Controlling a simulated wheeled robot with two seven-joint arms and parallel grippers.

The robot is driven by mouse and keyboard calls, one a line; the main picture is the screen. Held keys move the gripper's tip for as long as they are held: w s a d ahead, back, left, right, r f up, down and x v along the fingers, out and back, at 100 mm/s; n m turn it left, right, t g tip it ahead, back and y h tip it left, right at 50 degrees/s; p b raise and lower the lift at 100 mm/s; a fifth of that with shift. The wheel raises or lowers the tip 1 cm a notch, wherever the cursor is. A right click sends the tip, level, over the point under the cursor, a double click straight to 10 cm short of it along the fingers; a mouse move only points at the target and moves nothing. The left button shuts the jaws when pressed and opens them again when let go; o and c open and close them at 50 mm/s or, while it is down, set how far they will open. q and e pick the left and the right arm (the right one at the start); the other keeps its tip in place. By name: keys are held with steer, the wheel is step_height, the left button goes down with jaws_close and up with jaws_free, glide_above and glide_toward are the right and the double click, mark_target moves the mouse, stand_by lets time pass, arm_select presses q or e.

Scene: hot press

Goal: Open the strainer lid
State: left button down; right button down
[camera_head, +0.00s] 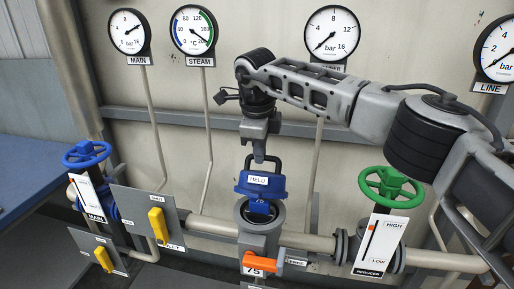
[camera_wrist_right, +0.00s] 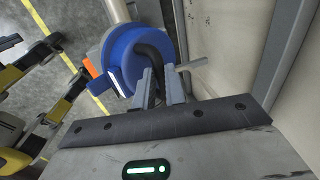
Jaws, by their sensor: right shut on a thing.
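The strainer lid (camera_head: 262,186) is blue, with a label reading HELD and a dark loop handle on top. It stands over the mouth of the grey strainer body (camera_head: 258,243), with a blue part below it inside the round rim. My right gripper (camera_head: 259,158) comes down from above and is shut on the lid's handle. In the right wrist view, the fingers of this gripper (camera_wrist_right: 162,88) close around the dark handle (camera_wrist_right: 152,62), with the blue lid (camera_wrist_right: 127,58) behind. The left gripper is not in view.
A green handwheel (camera_head: 390,188) with a REDUCER plate stands to the right, under my right arm. An orange handle (camera_head: 259,262) sits low on the strainer. A blue handwheel (camera_head: 87,154) and yellow levers (camera_head: 158,226) are at left. Gauges (camera_head: 194,30) line the wall behind.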

steer(key=shift+w+d+p, duration=0.35)
steer(key=shift+w+p, duration=0.4)
steer(key=shift+w, duration=0.15)
steer(key=c, duration=1.5)
jaws_free()
steer(key=shift+w+f, duration=0.1)
steer(key=shift+o, duration=0.2)
steer(key=s+a+r, duration=0.1)
steer(key=s+r, duration=0.2)
steer(key=r, duration=1.2)
steer(key=shift+r, duration=0.35)
steer(key=shift+c, duration=0.3)
